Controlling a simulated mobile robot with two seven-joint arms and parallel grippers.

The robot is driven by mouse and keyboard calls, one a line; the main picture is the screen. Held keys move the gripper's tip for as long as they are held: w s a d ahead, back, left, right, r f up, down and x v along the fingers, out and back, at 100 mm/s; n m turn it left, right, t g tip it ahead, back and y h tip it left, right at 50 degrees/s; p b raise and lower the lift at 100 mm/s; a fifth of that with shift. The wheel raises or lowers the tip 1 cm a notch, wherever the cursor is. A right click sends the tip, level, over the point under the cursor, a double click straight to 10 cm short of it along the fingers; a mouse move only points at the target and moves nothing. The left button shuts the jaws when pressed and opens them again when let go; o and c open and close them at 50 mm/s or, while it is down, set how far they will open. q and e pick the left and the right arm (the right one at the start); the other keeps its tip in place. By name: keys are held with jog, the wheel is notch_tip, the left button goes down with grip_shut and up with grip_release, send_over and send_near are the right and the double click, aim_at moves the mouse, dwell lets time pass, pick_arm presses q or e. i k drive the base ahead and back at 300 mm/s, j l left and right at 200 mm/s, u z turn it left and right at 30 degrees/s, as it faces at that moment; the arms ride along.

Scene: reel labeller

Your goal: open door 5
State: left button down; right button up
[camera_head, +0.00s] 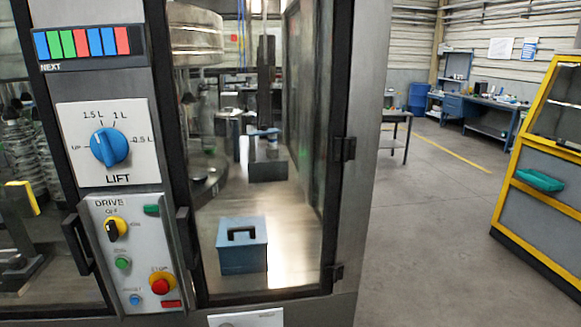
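A glazed machine door with a dark frame (327,190) fills the middle of the view. Its black handle (188,242) is on the left edge and its hinges (345,149) are on the right edge. It appears shut. Another glazed panel stands at the far left, with a black handle (77,244) at its right edge. I see no door number, so I cannot tell which one is door 5. Neither of my grippers is in view.
Between the glazed panels are the lift dial (108,147), the drive panel (131,250) and a coloured strip (82,43). A blue box (242,246) sits behind the glass. Open floor (425,230) lies to the right, before a yellow-framed cabinet (548,175).

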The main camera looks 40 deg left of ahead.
aim_at(340, 148)
jog(key=k+u, duration=0.1)
jog(key=u, duration=1.55)
